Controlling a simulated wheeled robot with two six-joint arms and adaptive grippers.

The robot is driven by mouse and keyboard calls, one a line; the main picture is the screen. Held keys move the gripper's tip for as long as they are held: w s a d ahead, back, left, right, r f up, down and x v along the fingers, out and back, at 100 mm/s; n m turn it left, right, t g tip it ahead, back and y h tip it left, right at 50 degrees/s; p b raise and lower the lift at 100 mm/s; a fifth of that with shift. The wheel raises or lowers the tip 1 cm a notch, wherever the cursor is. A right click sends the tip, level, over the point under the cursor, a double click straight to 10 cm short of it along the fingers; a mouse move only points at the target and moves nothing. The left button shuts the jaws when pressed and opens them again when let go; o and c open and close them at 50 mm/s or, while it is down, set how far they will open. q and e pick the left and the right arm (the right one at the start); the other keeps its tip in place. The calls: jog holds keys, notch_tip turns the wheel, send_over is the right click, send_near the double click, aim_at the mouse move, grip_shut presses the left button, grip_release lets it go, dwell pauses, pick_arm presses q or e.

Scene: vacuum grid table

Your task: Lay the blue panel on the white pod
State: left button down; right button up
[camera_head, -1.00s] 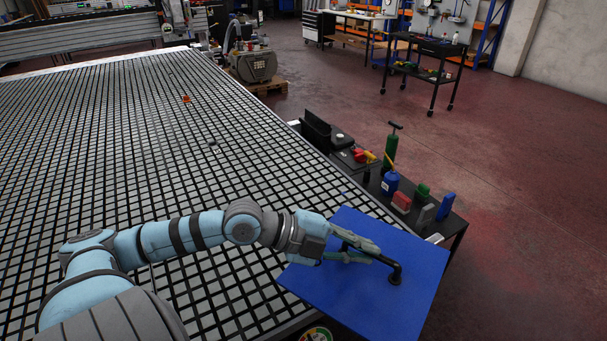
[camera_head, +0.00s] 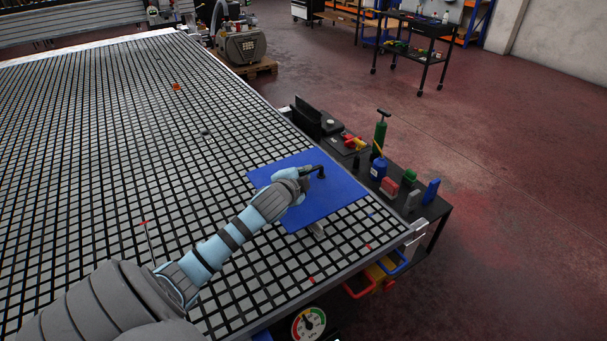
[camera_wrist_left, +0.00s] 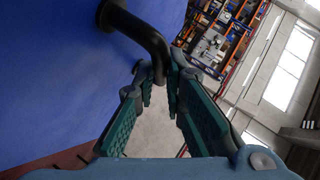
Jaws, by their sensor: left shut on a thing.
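The blue panel (camera_head: 335,192) is over the near right corner area of the grid table, roughly level. My left gripper (camera_head: 304,174) is above it, shut on its black bar handle (camera_head: 320,171). In the left wrist view the handle (camera_wrist_left: 145,38) runs from the panel (camera_wrist_left: 50,80) to between the fingers (camera_wrist_left: 160,85). A small pale piece (camera_head: 317,230), probably the white pod, shows under the panel's near edge; the rest is hidden. I cannot tell whether panel and pod touch. My right gripper is not in view.
The grid table (camera_head: 110,170) is mostly clear, with a small orange piece (camera_head: 176,87) and a dark piece (camera_head: 205,132) farther back. A black side bench (camera_head: 435,208) with bottles and blocks stands just right of the panel. A gauge (camera_head: 308,324) is at the near edge.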

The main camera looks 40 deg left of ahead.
pick_arm(q)
jog(key=shift+r+p, duration=0.25)
jog(key=shift+p, duration=0.35)
notch_tip(320, 180, down, 7)
jog(key=b, duration=0.4)
jog(key=shift+f, duration=0.15)
jog(key=shift+f+b, duration=0.35)
jog(key=shift+b, duration=0.05)
jog(key=shift+r, duration=0.1)
jog(key=shift+p, duration=0.45)
jog(key=shift+f+b, duration=0.5)
jog(key=shift+f, duration=0.15)
jog(key=c, duration=1.6)
grip_release()
jog(key=shift+s+d, duration=0.1)
